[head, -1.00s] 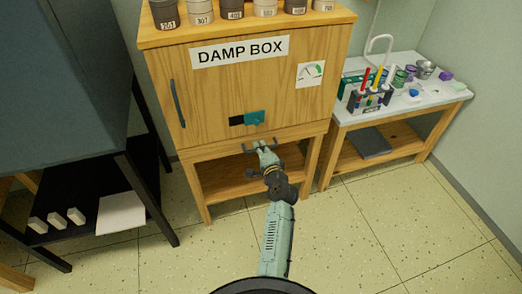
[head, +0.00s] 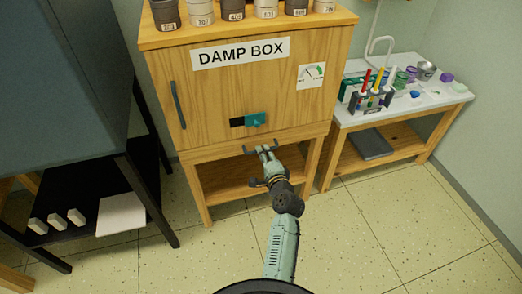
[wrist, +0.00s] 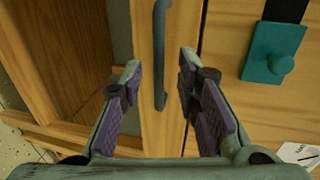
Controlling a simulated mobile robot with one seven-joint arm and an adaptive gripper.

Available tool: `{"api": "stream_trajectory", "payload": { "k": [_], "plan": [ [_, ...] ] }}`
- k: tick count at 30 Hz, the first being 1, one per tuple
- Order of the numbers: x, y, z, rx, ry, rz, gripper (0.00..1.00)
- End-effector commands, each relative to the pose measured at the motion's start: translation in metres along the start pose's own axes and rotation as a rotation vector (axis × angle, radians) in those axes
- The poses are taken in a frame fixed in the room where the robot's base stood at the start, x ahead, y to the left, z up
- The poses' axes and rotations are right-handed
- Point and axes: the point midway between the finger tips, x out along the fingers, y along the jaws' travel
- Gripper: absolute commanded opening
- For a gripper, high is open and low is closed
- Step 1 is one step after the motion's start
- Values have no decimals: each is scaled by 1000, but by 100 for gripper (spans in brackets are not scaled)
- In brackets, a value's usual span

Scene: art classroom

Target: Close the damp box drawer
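The wooden damp box (head: 215,80) stands ahead of me with its door shut. Its drawer front (head: 215,153) is the narrow strip below the door and looks about flush; I cannot tell whether a small gap remains. A dark bar handle (head: 249,150) is on the drawer front. It also shows in the wrist view as an upright bar (wrist: 160,45). My gripper (head: 266,150) is at this handle. In the wrist view my gripper (wrist: 160,62) is open, its fingers on either side of the handle with space between, and holds nothing.
A teal slider (head: 255,120) is on the door above, and a dark door handle (head: 177,104) is at its left. Numbered pots (head: 235,10) stand on top. A table (head: 425,101) with tools is at the right, a dark shelf unit (head: 140,185) at the left. Floor in front is clear.

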Motion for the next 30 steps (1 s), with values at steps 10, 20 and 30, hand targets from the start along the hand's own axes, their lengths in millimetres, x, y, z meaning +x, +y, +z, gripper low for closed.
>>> {"api": "stream_trajectory", "payload": {
  "k": [10, 20, 30],
  "plan": [
    [-66, 1, 0, -1, 1, 2, 30],
    [-78, 0, 0, -1, -1, 1, 30],
    [-78, 0, 0, -1, -1, 1, 30]
  ]
}}
